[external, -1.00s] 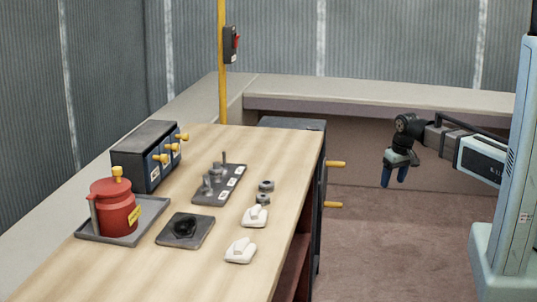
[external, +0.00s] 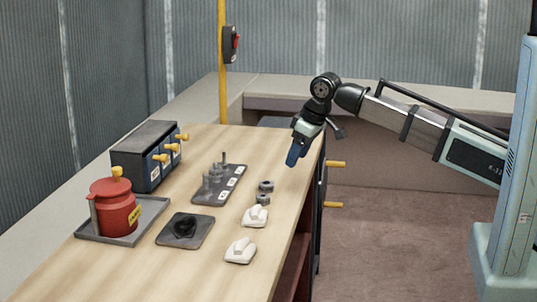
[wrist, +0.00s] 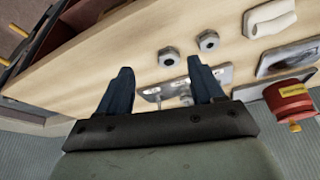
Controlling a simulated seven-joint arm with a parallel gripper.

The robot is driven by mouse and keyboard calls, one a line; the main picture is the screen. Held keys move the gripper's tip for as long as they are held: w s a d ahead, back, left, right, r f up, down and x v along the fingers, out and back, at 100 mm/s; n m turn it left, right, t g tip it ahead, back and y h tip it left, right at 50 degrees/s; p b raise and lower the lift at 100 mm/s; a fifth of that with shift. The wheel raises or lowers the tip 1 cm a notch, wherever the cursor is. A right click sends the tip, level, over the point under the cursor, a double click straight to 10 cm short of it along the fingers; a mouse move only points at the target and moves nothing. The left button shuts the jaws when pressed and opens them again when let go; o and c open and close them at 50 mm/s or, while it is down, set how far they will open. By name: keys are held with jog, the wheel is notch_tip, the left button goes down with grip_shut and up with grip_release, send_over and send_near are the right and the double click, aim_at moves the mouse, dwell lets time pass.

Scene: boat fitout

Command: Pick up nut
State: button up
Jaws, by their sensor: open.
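Two grey nuts lie close together on the wooden bench near its right edge, the far nut (external: 266,186) and the near nut (external: 262,198). In the wrist view one nut (wrist: 168,57) is ahead of my fingers and the other nut (wrist: 208,40) lies to its right. My gripper (external: 294,153) is above the bench near its right edge, beyond the nuts and apart from them. In the wrist view its two blue fingers (wrist: 158,85) are spread with nothing gripped between them.
A grey plate with upright posts (external: 220,186) stands left of the nuts. Two white pieces (external: 255,216) lie nearer. A red canister (external: 115,208) on a tray, a dark mat (external: 185,230) and a black box with yellow knobs (external: 146,156) occupy the left side.

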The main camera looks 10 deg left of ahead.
jog(key=s+a+r+n, duration=0.1)
jog(key=s+a+r, duration=0.25)
jog(key=s, duration=0.45)
send_over(266, 196)
jog(key=d, duration=0.2)
jog(key=f, duration=0.7)
jog(key=shift+s+a+f, duration=0.15)
jog(key=shift+s, duration=0.1)
jog(key=shift+y, duration=0.3)
jog(key=shift+d+x, duration=0.15)
jog(key=shift+x, duration=1.25)
jog(key=shift+d+x, duration=0.15)
jog(key=shift+x, duration=1.2)
jog(key=shift+f, duration=0.15)
jog(key=shift+c, duration=0.5)
jog(key=c, duration=1)
